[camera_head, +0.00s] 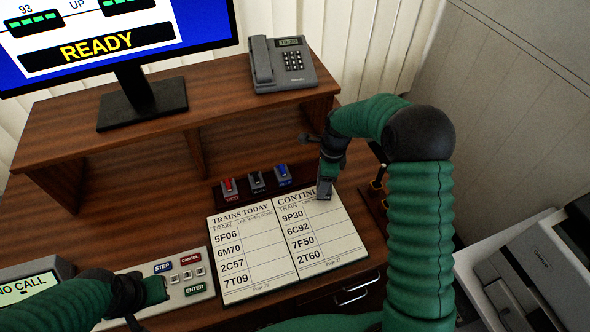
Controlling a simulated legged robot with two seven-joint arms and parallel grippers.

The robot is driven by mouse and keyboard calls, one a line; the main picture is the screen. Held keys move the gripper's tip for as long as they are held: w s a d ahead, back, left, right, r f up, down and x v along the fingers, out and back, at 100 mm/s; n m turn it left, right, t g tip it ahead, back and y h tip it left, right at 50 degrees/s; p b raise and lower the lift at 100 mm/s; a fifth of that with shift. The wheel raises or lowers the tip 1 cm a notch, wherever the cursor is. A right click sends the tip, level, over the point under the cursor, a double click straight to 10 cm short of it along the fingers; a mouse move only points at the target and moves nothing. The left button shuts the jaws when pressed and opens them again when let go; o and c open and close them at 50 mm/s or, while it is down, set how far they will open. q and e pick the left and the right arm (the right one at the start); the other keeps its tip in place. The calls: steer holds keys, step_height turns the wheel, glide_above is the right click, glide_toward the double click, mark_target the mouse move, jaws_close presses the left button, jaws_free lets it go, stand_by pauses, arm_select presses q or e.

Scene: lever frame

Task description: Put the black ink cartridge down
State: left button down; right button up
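A small black-topped piece (257,182), which looks like the black ink cartridge, sits in the dark rack between a red one (229,187) and a blue one (283,175). My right gripper (325,190) points down over the top of the right page of the open book, to the right of the rack and apart from it. A small grey block shows at its tips; I cannot tell whether it is finger or a held thing.
The open train book (247,255) lies mid-desk. A button panel (188,280) and a small display (30,290) are at left. A raised shelf (215,95) behind carries a monitor (120,40) and a phone (285,65). A grey machine (530,270) stands at right.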

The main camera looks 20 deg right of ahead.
steer(key=w, duration=0.8)
steer(key=w+f, duration=0.1)
steer(key=w, duration=0.3)
steer(key=shift+d+p, duration=0.35)
steer(key=shift+f, duration=1.8)
steer(key=o, duration=1.4)
steer(key=shift+r, duration=0.15)
step_height(320, 180, up, 12)
steer(key=d+f, duration=0.1)
steer(key=s+a+r+n, duration=0.3)
steer(key=s+a+n, duration=0.2)
steer(key=n, duration=0.2)
steer(key=s+a+n, duration=0.2)
steer(key=s+n, duration=0.3)
steer(key=s, duration=0.3)
steer(key=s+a+f+n+t, duration=0.1)
steer(key=s+a+n, duration=0.1)
steer(key=s+n, duration=0.3)
steer(key=s+a+f+n+t+h, duration=0.1)
steer(key=s+a+n, duration=0.2)
steer(key=s, duration=0.9)
steer(key=shift+s+n, duration=0.25)
steer(key=shift+n, duration=1.35)
